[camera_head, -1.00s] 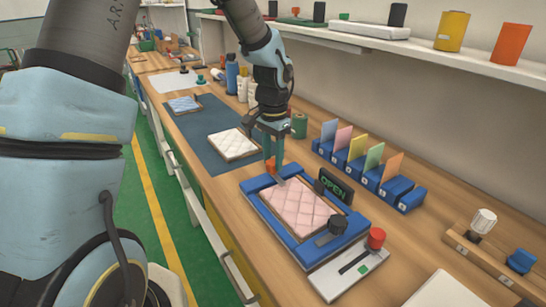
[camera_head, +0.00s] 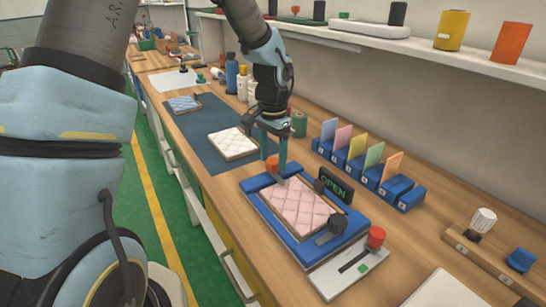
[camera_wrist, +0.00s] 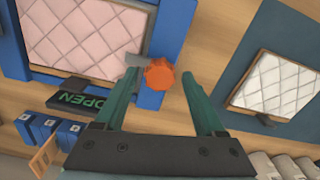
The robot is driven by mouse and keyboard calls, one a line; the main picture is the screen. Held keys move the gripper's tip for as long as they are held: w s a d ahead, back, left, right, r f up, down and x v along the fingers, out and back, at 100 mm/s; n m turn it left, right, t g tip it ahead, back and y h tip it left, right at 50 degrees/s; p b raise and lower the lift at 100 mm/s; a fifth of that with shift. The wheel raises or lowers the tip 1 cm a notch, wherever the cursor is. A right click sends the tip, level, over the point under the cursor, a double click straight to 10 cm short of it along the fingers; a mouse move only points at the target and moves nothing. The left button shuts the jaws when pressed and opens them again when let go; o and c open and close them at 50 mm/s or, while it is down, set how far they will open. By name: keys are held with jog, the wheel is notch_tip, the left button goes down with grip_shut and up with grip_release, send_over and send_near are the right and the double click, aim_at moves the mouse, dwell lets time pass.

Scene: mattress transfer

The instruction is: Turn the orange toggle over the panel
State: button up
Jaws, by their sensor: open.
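In the head view my gripper (camera_head: 274,158) points down at the toggle. Fingertip height against the knob is hard to tell.
A green "OPEN" sign (camera_head: 334,186) stands behind the frame. A black clamp knob (camera_head: 337,225) and a red knob (camera_head: 376,237) are at its near end. Blue card holders (camera_head: 365,175) stand at the right. A white quilted panel (camera_head: 233,144) lies on a dark mat beyond.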

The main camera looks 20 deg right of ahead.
aim_at(272, 161)
notch_tip(272, 161, up, 11)
jog(key=b, duration=0.2)
jog(key=shift+a+f, duration=0.1)
jog(key=shift+f, duration=0.05)
dwell(0.4)
jog(key=s+a+f+n, duration=0.1)
jog(key=a+n, duration=0.3)
jog(key=a, duration=0.6)
jog(key=s+a+f+n+t, duration=0.1)
jog(key=s+a+f+n, duration=0.1)
jog(key=a, duration=0.8)
jog(key=s+a+f+n, duration=0.1)
jog(key=a+f+n, duration=0.2)
jog(key=a+n, duration=0.3)
jog(key=a, duration=0.3)
jog(key=shift+s+a+f+n+t, duration=0.25)
jog(key=shift+a+n+t, duration=0.05)
jog(key=shift+a+n, duration=0.1)
